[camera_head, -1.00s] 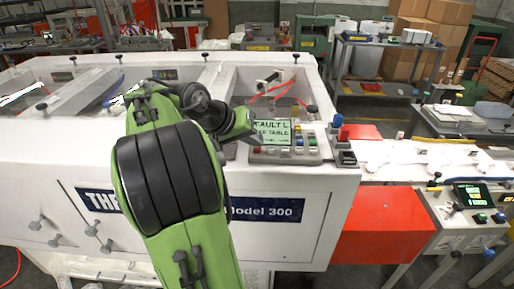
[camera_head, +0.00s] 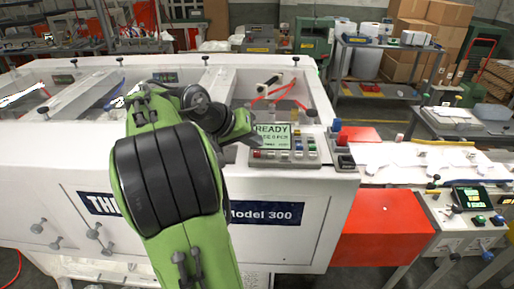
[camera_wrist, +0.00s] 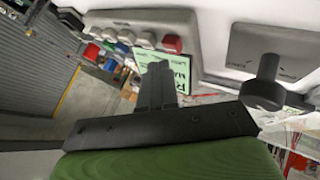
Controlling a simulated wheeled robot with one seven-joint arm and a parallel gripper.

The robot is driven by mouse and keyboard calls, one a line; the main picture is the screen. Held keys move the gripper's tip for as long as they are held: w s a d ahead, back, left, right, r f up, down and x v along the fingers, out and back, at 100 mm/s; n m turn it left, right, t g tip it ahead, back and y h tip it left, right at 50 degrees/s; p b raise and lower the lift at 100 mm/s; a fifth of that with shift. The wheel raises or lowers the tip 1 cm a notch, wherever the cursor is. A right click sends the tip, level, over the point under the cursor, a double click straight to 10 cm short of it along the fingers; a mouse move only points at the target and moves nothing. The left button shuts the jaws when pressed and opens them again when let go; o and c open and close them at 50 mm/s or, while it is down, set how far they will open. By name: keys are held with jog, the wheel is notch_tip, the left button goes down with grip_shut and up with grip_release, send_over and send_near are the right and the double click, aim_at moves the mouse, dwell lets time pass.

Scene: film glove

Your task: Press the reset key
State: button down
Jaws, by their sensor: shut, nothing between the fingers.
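The control panel (camera_head: 272,164) on the white machine has a lit green screen (camera_head: 271,136) reading "READY". Key labels are too small to read, so I cannot tell the reset key. My gripper (camera_wrist: 158,68) is shut and empty, in front of the screen in the wrist view. Contact with any key is not visible.
A large blue button (camera_head: 337,124) and a red button (camera_head: 342,139) stand right of the panel. A dark knob (camera_wrist: 264,88) sticks out near my gripper in the wrist view. A red cabinet (camera_head: 385,228) adjoins the machine on the right.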

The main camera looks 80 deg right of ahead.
jog(key=shift+r, duration=0.15)
notch_tip(320, 180, up, 5)
jog(key=p, duration=0.5)
jog(key=shift+r, duration=0.15)
dwell(0.8)
